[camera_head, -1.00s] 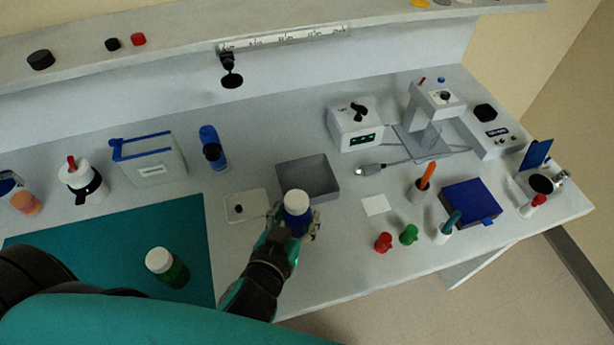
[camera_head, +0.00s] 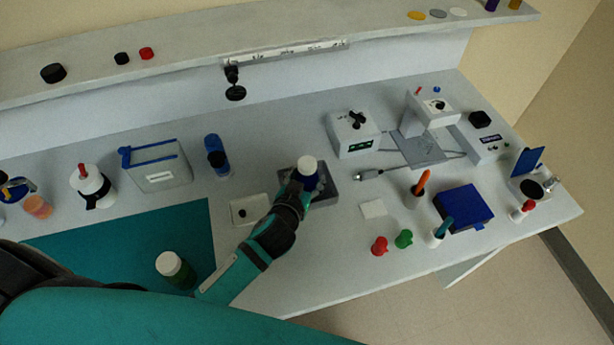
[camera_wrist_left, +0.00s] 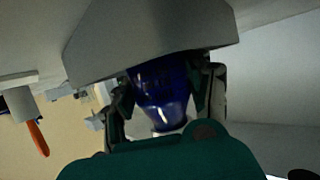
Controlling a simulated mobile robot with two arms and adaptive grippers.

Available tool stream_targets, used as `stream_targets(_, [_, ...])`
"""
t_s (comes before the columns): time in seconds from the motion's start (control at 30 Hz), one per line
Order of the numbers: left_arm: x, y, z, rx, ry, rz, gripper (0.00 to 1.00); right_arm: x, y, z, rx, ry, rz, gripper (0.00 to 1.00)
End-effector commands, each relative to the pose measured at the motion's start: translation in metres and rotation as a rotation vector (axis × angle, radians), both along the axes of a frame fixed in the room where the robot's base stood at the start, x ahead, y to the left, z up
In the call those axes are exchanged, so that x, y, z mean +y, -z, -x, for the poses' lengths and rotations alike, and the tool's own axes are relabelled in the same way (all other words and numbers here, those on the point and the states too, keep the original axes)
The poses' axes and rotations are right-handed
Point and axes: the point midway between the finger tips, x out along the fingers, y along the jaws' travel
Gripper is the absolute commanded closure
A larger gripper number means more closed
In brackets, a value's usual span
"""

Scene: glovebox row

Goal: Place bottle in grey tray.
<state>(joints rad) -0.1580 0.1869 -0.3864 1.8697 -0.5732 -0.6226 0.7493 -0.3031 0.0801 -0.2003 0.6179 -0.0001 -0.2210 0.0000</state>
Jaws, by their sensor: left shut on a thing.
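A blue bottle with a white cap (camera_head: 308,166) is held in my left gripper (camera_head: 300,182). The bottle stands about upright over the grey tray (camera_head: 329,197), which is partly hidden by my gripper and the bottle. In the left wrist view the blue bottle (camera_wrist_left: 162,92) sits between the two fingers of my left gripper (camera_wrist_left: 168,95), with the grey tray's wall (camera_wrist_left: 150,35) close to it. I cannot tell whether the bottle touches the tray's floor. My right gripper is not in view.
A green bottle with a white cap (camera_head: 175,268) stands on the teal mat (camera_head: 120,240). A white dish (camera_head: 250,209) lies left of the tray. A grey box with a dial (camera_head: 354,134) and a cable connector (camera_head: 368,175) are to the right. A white square (camera_head: 373,208) lies nearby.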

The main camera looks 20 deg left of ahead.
Motion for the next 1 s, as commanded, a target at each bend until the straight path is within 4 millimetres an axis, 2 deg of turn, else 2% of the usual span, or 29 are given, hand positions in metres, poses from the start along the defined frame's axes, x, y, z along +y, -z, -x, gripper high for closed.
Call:
stream_targets(0.33, [0.000,0.004,0.000,-0.002,0.000,0.002,0.85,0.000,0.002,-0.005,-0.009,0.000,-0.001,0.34])
stream_targets(0.37, [0.000,0.004,0.000,-0.001,0.001,0.001,0.48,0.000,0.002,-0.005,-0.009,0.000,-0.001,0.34])
stream_targets(0.53, [0.000,0.003,0.000,-0.001,0.001,0.001,0.25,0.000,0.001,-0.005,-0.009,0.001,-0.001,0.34])
stream_targets(0.87, [0.000,-0.002,0.000,-0.002,0.001,0.000,0.25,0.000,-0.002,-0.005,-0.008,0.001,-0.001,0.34])
stream_targets(1.0, [0.000,-0.004,0.017,0.000,0.000,0.003,0.25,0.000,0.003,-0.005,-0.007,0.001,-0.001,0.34])
